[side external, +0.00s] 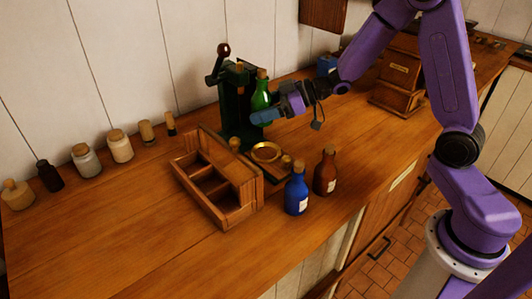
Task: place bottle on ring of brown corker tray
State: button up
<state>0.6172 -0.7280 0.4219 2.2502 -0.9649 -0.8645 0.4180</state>
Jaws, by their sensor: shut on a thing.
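A green bottle (262,90) with a cork-coloured top is upright in my gripper (268,114), which is shut on it. The fingers hide the bottle's lower part. The bottle is in front of the dark green corker (232,105). The brown tray (270,174) lies at the corker's foot, with a brass ring (267,152) on it. The bottle and gripper appear above and behind the ring, apart from it. The exact height cannot be told.
A blue bottle (296,192) and a brown bottle (325,172) stand just right of the tray. A wooden divided box (215,185) stands to its left. Several corked jars (120,147) line the wall. A wooden cabinet (397,82) is at the back right. The front left counter is clear.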

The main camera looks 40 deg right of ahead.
aim_at(266, 153)
jog(key=shift+d+f, duration=0.3)
jog(key=shift+d, duration=0.15)
jog(key=shift+d+f, duration=0.1)
jog(key=shift+f, duration=4.85)
jog(key=shift+f, duration=0.1)
jog(key=o, duration=1.3)
jog(key=shift+f, duration=0.1)
jog(key=shift+s+d+r, duration=0.15)
jog(key=shift+d+r, duration=0.05)
jog(key=shift+r, duration=0.1)
jog(key=v, duration=1.1)
jog(key=shift+d, duration=0.25)
jog(key=shift+s+r, duration=0.1)
jog(key=shift+r, duration=0.05)
